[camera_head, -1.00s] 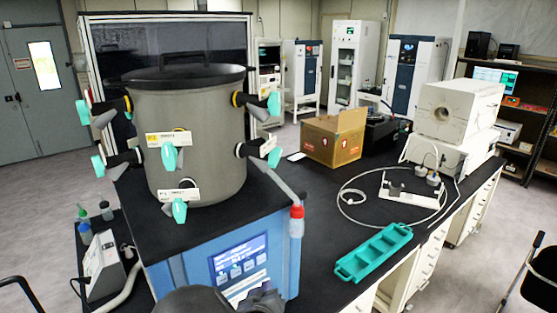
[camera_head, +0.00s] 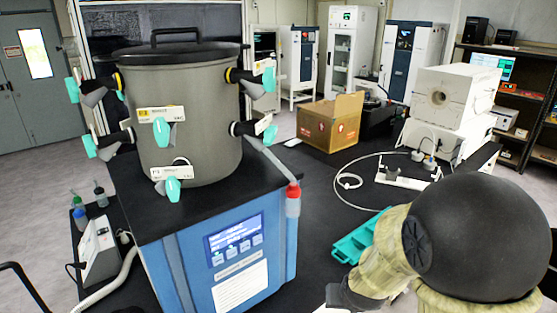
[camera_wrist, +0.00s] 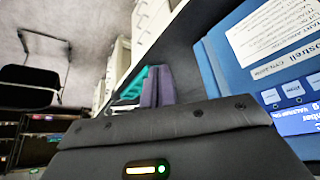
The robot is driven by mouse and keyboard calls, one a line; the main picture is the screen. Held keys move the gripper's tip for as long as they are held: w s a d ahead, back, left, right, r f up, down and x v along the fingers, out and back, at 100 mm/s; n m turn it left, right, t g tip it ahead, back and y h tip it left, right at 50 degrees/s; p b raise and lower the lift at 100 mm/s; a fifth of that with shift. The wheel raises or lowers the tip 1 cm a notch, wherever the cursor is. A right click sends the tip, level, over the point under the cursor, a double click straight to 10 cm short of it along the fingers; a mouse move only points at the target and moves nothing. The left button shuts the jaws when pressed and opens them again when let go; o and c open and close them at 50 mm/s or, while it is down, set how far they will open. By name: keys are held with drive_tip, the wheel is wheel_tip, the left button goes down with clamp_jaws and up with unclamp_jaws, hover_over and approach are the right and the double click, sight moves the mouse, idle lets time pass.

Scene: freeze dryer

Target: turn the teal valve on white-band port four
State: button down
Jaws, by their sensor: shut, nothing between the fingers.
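The grey drum of the freeze dryer (camera_head: 205,140) carries several ports with teal valves. On its right side, a lower port (camera_head: 236,129) has a pale band and a teal valve (camera_head: 270,134); an upper port has a yellow band and teal valve (camera_head: 268,79). Two front valves hang below labels, the upper (camera_head: 161,131) and lower (camera_head: 173,189). Left-side valves also show. Port numbers are too small to read surely. My gripper (camera_wrist: 156,86) is shut and empty in the wrist view, beside the blue cabinet and away from the valves. Its fingertips are not clear in the head view.
The blue cabinet (camera_head: 225,270) stands under the drum. A clear tube with a red cap (camera_head: 293,200) hangs at its right corner. A teal tray (camera_head: 355,240) lies on the black bench, partly behind my arm. A cardboard box (camera_head: 330,122) stands farther back.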

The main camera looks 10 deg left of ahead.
drive_tip(key=s+d+r+m+g+b, duration=0.1)
drive_tip(key=s+d+r+g, duration=0.1)
drive_tip(key=s+d, duration=0.7)
drive_tip(key=shift+s+d+r+g+h, duration=0.3)
drive_tip(key=shift+s+g, duration=0.2)
drive_tip(key=shift+s, duration=0.6)
drive_tip(key=c, duration=2.1)
unclamp_jaws()
